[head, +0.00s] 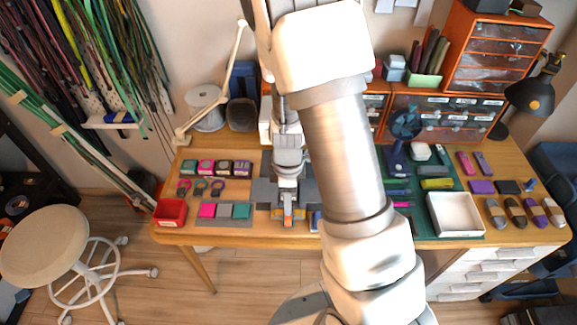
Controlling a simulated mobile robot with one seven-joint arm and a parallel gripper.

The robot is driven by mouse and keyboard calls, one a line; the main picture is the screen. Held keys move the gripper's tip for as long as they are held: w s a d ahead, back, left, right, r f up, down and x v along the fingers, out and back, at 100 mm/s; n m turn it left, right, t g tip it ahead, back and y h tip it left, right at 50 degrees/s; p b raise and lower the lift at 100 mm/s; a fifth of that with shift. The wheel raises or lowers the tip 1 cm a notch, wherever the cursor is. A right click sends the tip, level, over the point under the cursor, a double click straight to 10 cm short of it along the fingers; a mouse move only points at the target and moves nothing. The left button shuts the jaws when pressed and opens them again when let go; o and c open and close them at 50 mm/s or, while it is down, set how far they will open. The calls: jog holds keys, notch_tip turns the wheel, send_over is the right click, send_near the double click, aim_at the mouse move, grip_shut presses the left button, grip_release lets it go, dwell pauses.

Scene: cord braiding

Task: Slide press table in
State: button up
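The press (265,125) stands at the middle back of the wooden table, mostly hidden behind my arm. A dark grey plate-like part (264,192), which looks like the press table, lies low in front of it; its right side is partly covered. My gripper (287,213) seems to be over the front of this grey part, close to a small orange piece. Its fingers are too small and overlapped to tell whether they are open or shut, or whether they touch the press table.
Left of the press lie several coloured cord pieces and clips, a grey strip (224,221) and a red bin (171,212). To the right are a green mat (426,225), a white tray (455,214) and several shuttle-like pieces. A stool (43,246) stands at the left.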

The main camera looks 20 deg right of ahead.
jog(key=s+r+m+t, duration=0.1)
jog(key=r+m, duration=0.1)
jog(key=r, duration=0.5)
jog(key=s+r+m+y+b, duration=0.1)
jog(key=s+r+m, duration=0.1)
jog(key=r, duration=0.5)
jog(key=shift+a+r+m+t, duration=0.3)
jog(key=shift+a+r+t, duration=0.1)
jog(key=shift+b, duration=0.35)
